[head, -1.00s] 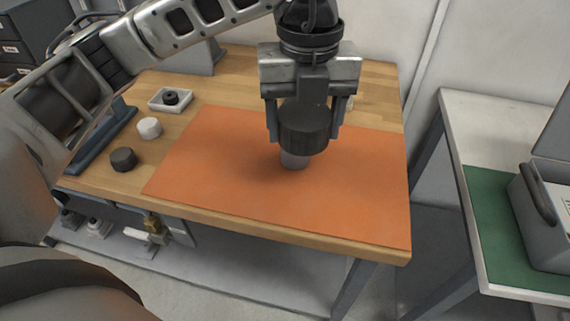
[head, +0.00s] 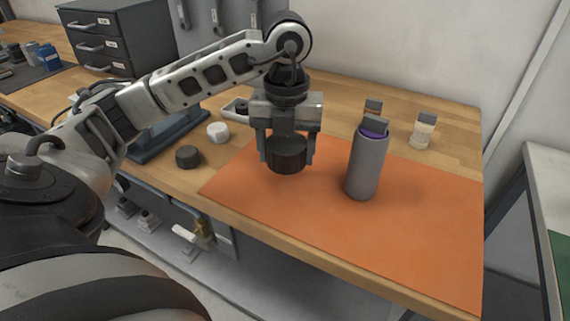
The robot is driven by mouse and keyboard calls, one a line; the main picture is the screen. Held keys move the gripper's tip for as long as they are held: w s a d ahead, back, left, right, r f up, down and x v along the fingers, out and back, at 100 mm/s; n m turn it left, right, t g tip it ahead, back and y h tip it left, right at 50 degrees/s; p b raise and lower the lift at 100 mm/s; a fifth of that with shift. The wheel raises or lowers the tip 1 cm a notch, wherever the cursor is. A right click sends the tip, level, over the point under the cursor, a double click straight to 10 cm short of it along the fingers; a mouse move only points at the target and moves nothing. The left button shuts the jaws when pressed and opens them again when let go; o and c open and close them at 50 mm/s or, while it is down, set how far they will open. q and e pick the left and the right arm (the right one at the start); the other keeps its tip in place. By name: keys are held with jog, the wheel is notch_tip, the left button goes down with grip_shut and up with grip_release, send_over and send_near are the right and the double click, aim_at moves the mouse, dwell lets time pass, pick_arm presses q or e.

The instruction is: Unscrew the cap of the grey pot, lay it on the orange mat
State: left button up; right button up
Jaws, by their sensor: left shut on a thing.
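My left gripper (head: 287,155) points down and is shut on a dark, round cap (head: 287,157). It holds the cap over the left part of the orange mat (head: 420,235); I cannot tell whether the cap touches the mat. The grey pot (head: 366,168) stands upright on the mat, right of the gripper and apart from it. My right gripper is out of view.
Small bottles with dark lids stand behind the pot, one clear at the right (head: 423,130). A dark round piece (head: 188,156) and a white one (head: 217,132) lie left of the mat. A drawer unit (head: 120,35) stands at the back left. The mat's front right is free.

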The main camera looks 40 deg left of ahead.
aim_at(284, 176)
pick_arm(q)
jog(key=f, duration=0.2)
jog(key=a+f, duration=0.1)
jog(key=shift+w+f, duration=0.25)
jog(key=shift+f, duration=0.5)
jog(key=shift+f, duration=0.1)
jog(key=shift+f, duration=0.15)
jog(key=o, duration=1.1)
